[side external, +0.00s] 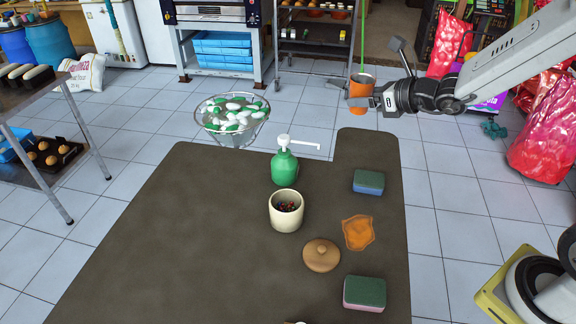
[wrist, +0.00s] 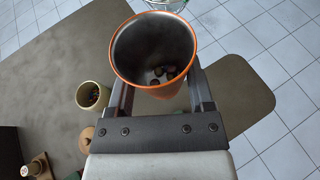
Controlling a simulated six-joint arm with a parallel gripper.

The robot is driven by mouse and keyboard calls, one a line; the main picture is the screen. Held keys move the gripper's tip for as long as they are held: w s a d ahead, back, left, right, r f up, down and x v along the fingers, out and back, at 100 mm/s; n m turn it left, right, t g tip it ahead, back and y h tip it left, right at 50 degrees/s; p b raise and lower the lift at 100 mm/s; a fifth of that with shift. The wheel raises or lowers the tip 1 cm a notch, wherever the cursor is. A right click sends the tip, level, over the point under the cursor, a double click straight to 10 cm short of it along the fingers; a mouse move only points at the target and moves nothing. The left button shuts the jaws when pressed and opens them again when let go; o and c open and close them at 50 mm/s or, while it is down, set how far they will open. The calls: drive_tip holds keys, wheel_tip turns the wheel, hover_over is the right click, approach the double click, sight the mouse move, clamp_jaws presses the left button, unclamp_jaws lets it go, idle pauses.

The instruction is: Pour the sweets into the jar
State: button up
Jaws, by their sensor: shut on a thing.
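My gripper (side external: 370,103) is shut on an orange cup (side external: 361,86) and holds it roughly upright, high up near the far right of the table. In the wrist view the cup (wrist: 153,83) shows a grey inside with a few dark sweets (wrist: 160,73) at the bottom. The cream jar (side external: 286,218) stands upright and open on the table, lower than the cup and apart from it, with small dark and coloured sweets (side external: 287,206) inside. The jar also shows in the wrist view (wrist: 82,96). Its likely lid, a round wooden one (side external: 321,257), lies beside it.
A green pump bottle (side external: 285,168) stands just behind the jar. Two sponges (side external: 368,182) (side external: 364,294) and a flat orange piece (side external: 358,233) lie to the right on the table (side external: 180,240). The table's left side is clear.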

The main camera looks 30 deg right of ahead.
sight(352, 78)
wheel_tip(352, 78, up, 5)
drive_tip(key=shift+a+f, duration=0.1)
drive_tip(key=shift+f, duration=0.05)
drive_tip(key=s+a+n+g+y, duration=0.35)
drive_tip(key=s+a, duration=0.25)
drive_tip(key=a, duration=0.6)
drive_tip(key=s+a+n+g+y, duration=0.4)
drive_tip(key=s+a, duration=0.3)
drive_tip(key=a, duration=0.4)
drive_tip(key=shift+n+t, duration=0.45)
drive_tip(key=shift+n, duration=0.3)
wheel_tip(352, 78, down, 22)
drive_tip(key=shift+w+a+r, duration=0.1)
drive_tip(key=shift+a+r, duration=0.05)
drive_tip(key=shift+r, duration=0.1)
drive_tip(key=shift+w+r+y, duration=0.1)
drive_tip(key=shift+w+y, duration=0.05)
drive_tip(key=shift+y, duration=0.1)
drive_tip(key=shift+w+d+r+m+g+y, duration=0.15)
drive_tip(key=shift+w+d+r+m+g, duration=0.15)
drive_tip(key=shift+w+m+g, duration=0.3)
drive_tip(key=shift+w+d+r+m+g+y, duration=0.15)
drive_tip(key=shift+w+r+m+g, duration=0.2)
drive_tip(key=shift+m, duration=0.35)
drive_tip(key=w+d+r+m+g+y, duration=0.1)
drive_tip(key=w+r+m+g+y, duration=0.3)
drive_tip(key=m, duration=0.6)
drive_tip(key=shift+d+r, duration=0.35)
drive_tip(key=shift+r, duration=0.2)
